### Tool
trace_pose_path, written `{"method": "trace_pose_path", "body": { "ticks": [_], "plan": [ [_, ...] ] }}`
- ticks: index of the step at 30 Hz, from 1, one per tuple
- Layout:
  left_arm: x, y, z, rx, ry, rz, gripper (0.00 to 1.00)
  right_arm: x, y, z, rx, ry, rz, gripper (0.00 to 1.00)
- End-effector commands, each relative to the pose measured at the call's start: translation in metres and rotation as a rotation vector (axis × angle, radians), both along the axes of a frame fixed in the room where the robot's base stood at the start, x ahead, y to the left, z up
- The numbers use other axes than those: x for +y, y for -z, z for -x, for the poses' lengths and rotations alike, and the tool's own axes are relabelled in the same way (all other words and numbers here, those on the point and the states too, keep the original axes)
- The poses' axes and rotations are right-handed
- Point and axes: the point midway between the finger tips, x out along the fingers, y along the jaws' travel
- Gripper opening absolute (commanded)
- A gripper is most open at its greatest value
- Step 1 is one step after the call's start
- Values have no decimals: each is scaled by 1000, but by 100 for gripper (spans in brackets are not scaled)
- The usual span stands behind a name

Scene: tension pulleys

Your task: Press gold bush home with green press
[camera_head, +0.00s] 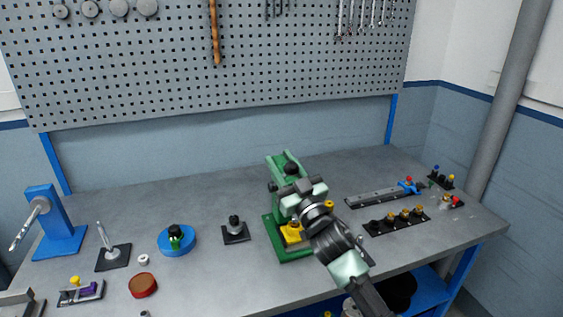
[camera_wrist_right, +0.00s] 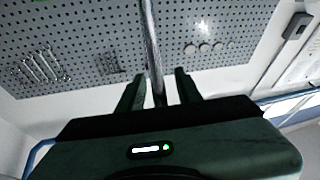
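The green press (camera_head: 279,170) stands on the bench at the middle, with a green base plate and upright. A yellow block (camera_head: 291,232) sits on its base, partly behind my arm. My right gripper (camera_head: 304,188) is at the press's upper part, in front of its column. In the right wrist view a grey metal rod (camera_wrist_right: 152,45) runs between my right gripper's fingers (camera_wrist_right: 158,88), with a gap showing on each side. Gold-coloured bushes (camera_head: 404,213) stand on a black rack to the right; whether one is in the press is hidden. My left gripper is not in view.
A grey rail with a blue clamp (camera_head: 408,187) lies right of the press. Left of it are a black-based post (camera_head: 235,231), a blue disc (camera_head: 177,241), a red-brown disc (camera_head: 143,285) and a blue stand (camera_head: 57,232). The bench behind the left-hand parts is clear.

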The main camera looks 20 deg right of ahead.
Motion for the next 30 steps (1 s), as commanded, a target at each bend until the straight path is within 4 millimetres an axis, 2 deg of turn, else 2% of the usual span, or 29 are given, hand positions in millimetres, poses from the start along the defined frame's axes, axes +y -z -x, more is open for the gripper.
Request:
{"method": "trace_pose_path", "body": {
  "ticks": [3, 6, 7, 30],
  "plan": [
    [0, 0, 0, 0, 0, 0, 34, 0, 0, 0, 0, 0, 0, 32],
    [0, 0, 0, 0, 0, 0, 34, 0, 0, 0, 0, 0, 0, 4],
    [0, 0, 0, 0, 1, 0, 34, 0, 0, 0, 0, 0, 0, 0],
    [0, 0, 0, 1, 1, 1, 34, 0, 1, 1, 1, 0, 0, 0]
  ]
}}
